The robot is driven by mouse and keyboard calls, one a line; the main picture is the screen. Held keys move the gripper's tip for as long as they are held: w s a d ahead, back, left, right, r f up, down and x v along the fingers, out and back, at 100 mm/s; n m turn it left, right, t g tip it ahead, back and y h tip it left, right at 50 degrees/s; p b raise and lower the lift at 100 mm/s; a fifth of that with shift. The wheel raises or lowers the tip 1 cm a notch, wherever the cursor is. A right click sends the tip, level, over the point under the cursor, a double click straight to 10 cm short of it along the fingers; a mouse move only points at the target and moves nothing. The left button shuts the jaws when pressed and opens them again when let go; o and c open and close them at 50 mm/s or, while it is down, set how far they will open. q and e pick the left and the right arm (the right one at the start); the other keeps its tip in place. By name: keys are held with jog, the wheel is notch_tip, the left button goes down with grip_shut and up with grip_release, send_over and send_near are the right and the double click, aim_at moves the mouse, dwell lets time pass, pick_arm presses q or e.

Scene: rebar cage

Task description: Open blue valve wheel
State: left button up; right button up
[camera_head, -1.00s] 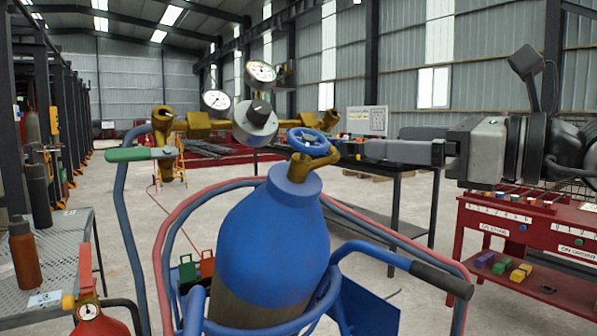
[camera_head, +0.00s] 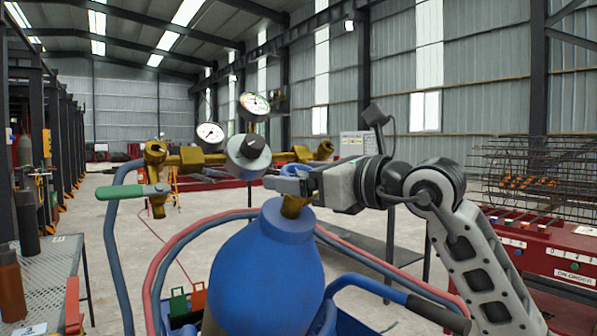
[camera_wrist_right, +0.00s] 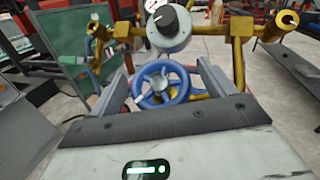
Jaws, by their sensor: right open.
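The blue valve wheel (camera_wrist_right: 150,98) shows with its rim and spokes in the right wrist view, between the two open fingers of my right gripper (camera_wrist_right: 163,78). The fingers stand apart on either side of it, and I see no contact. In the head view my right gripper (camera_head: 285,183) comes in from the right over the top of the blue cylinder (camera_head: 265,265) and covers most of the wheel; only a bit of blue (camera_head: 297,168) shows behind it. The brass valve neck (camera_head: 293,206) is partly visible below the gripper. My left gripper does not show.
A brass manifold (camera_head: 190,158) with two gauges (camera_head: 210,134) and a grey regulator knob (camera_head: 248,150) stands just behind the wheel. A green-handled lever (camera_head: 132,190) is at left. Cart tubing surrounds the cylinder. A red bench (camera_head: 560,250) stands at right.

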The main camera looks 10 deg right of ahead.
jog(key=shift+w+a, duration=0.25)
jog(key=shift+w, duration=0.05)
jog(key=c, duration=1)
jog(key=shift+o, duration=0.2)
